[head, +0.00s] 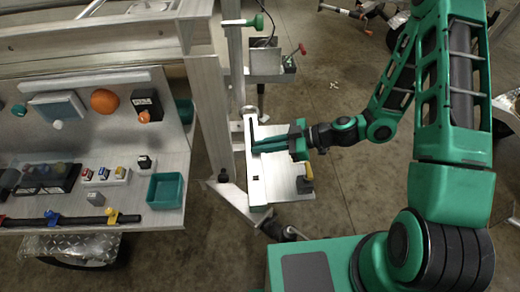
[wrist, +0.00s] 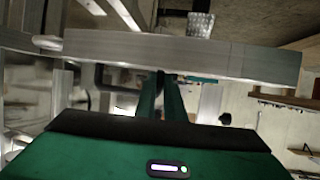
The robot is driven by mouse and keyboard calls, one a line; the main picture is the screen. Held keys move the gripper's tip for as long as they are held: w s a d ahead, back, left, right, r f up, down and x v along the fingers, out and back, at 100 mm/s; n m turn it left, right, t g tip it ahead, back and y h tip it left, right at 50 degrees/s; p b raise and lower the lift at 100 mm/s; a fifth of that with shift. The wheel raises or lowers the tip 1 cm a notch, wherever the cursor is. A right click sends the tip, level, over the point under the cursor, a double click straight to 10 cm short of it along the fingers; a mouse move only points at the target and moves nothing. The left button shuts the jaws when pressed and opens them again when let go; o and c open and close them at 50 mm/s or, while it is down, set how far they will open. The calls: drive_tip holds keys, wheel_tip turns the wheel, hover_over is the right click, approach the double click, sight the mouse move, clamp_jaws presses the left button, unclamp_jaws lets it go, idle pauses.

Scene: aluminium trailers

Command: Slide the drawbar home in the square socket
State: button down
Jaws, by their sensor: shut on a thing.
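A long grey aluminium bar, which I take for the drawbar (head: 249,150), lies along the left side of a pale plate in the head view. In the wrist view the bar (wrist: 220,60) runs nearly level across the picture, slightly tilted. My gripper (head: 256,146) reaches in from the right with its green fingers at the bar; in the wrist view the fingers (wrist: 161,82) close together at its lower edge. The fingertips are hidden by the bar. I cannot clearly make out the square socket.
The pale plate (head: 285,190) carries a yellow and black part (head: 306,182). An aluminium trailer frame (head: 207,120) stands left of the bar. A work board (head: 120,178) with small items and a green bin (head: 166,188) is further left. Open concrete floor lies to the right.

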drive_tip(key=shift+w+d+f, duration=1)
drive_tip(key=shift+w+f, duration=0.3)
drive_tip(key=shift+f, duration=0.25)
drive_tip(key=shift+w+d+f, duration=1)
drive_tip(key=shift+w+f, duration=0.35)
drive_tip(key=shift+f, duration=0.25)
drive_tip(key=shift+w+d+f, duration=1)
drive_tip(key=shift+w+f, duration=0.3)
drive_tip(key=shift+f, duration=0.25)
drive_tip(key=c, duration=1.8)
unclamp_jaws()
drive_tip(key=shift+f, duration=0.2)
drive_tip(key=shift+c, duration=0.2)
drive_tip(key=v, duration=1)
drive_tip(key=shift+w+d, duration=0.3)
drive_tip(key=shift+d, duration=0.25)
